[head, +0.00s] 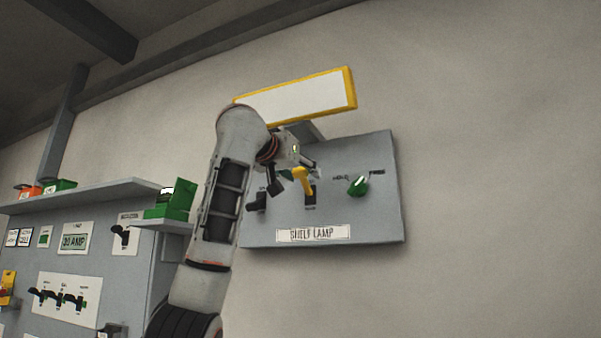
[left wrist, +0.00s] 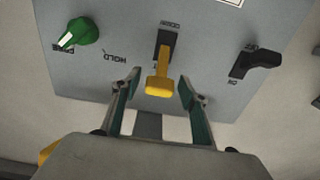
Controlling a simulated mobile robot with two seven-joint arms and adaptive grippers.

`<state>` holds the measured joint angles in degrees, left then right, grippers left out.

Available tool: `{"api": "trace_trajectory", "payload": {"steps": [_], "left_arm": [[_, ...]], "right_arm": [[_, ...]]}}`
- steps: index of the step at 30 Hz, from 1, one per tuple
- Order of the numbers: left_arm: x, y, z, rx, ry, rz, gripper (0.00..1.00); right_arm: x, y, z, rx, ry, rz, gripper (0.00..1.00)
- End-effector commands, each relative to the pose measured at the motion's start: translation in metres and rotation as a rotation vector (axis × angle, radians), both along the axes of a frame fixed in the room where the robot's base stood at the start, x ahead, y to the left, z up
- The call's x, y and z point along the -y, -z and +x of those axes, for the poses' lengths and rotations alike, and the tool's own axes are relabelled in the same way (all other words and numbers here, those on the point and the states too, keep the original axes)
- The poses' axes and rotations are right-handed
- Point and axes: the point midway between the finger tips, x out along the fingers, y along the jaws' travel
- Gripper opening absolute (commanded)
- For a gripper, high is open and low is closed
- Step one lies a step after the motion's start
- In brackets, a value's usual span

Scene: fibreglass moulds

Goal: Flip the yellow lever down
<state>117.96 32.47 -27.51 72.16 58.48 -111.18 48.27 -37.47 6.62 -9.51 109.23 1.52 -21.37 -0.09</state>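The yellow lever (head: 303,182) stands in a dark slot on a grey wall panel (head: 375,218) labelled "SHELF LAMP". In the head view it points up and outward from its slot. My left gripper (head: 296,177) is in front of the panel, at the upper end of the lever. In the left wrist view the gripper (left wrist: 158,80) is open, with one finger on each side of the yellow lever (left wrist: 160,86). Gaps show between the lever and both fingers. My right gripper is in neither view.
A green knob (head: 358,187) is right of the lever and a black lever (head: 258,202) is left of it. A yellow-framed white sign (head: 300,97) is above the panel. A shelf (head: 90,193) with small boxes and another switch panel are at the left.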

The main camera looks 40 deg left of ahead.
Motion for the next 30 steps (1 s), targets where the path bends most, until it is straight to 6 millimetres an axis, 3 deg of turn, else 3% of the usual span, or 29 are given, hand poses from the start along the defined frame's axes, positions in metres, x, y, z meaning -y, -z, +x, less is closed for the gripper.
{"api": "trace_trajectory", "payload": {"steps": [1, 4, 5, 17, 23, 30], "left_arm": [[0.0, 0.0, 0.0, 0.0, 0.0, 0.0, 0.29], [0.0, 0.0, 0.0, 0.0, 0.0, 0.0, 0.03], [0.0, 0.0, 0.0, 0.0, 0.0, 0.0, 0.0], [0.001, 0.007, -0.003, 0.055, 0.0, 0.016, 0.0], [0.003, 0.02, -0.005, 0.165, 0.001, 0.051, 0.0], [0.004, 0.038, -0.006, 0.362, 0.002, 0.116, 0.0]], "right_arm": [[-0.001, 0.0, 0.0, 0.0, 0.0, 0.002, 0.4], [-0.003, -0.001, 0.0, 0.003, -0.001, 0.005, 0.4], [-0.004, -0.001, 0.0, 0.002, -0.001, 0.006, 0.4], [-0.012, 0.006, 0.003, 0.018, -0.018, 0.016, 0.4], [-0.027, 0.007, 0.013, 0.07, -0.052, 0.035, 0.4], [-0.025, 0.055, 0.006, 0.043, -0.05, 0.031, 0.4]]}}
